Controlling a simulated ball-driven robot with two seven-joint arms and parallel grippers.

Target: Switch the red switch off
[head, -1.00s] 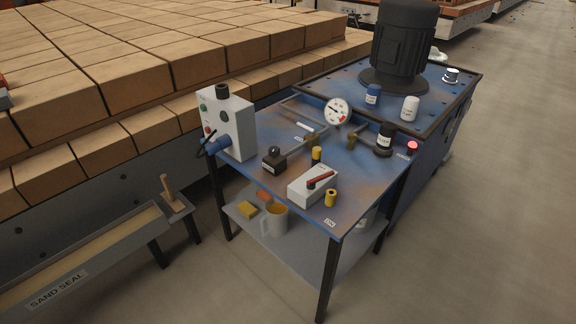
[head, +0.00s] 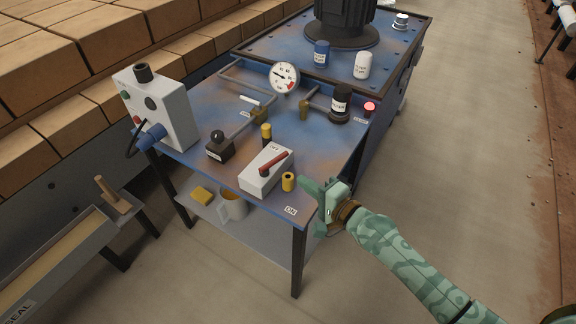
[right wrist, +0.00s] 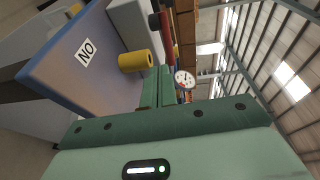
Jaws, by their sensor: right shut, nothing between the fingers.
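The red switch (head: 273,163) is a red lever on a white box (head: 262,182) on the blue table. It slants up and to the right. An OFF label (head: 275,148) is on the box's far side and an ON label (head: 291,211) at the table's front edge. One yellow post (head: 288,182) stands right of the box, another (head: 266,134) behind it. My right gripper (head: 307,186) is shut and empty, just right of the near post, apart from the lever. The right wrist view shows the lever (right wrist: 168,32) partly, beyond the fingers (right wrist: 158,86). My left gripper is out of view.
A black-knobbed block (head: 220,150) stands left of the switch box, and a grey control box (head: 160,108) farther left. The floor right of the table is clear.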

